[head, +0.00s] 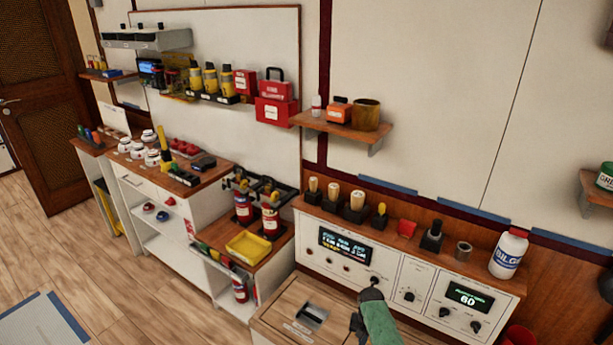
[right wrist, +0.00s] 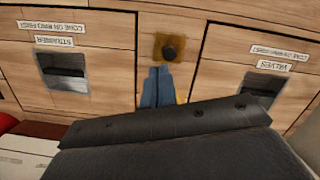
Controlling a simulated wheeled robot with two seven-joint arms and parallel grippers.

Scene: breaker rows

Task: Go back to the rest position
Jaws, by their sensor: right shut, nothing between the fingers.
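My right arm shows in the head view as a green and dark part at the bottom, in front of the white control panel (head: 400,278) and beside the wooden drawer top (head: 290,292). In the right wrist view my right gripper (right wrist: 160,72) is shut and empty, its narrow bluish fingers together below a dark round knob on a brass plate (right wrist: 172,47). I cannot tell whether they touch the knob. The dark wrist body hides much of the lower view. My left gripper is not in view.
Wooden fronts with recessed pulls (right wrist: 62,70) and upside-down labels flank the knob. A white bottle (head: 509,254) and a metal cup (head: 463,251) stand on the ledge above the panel. A yellow tray (head: 249,245) and fire extinguishers (head: 270,220) are left. The floor (head: 125,290) at left looks open.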

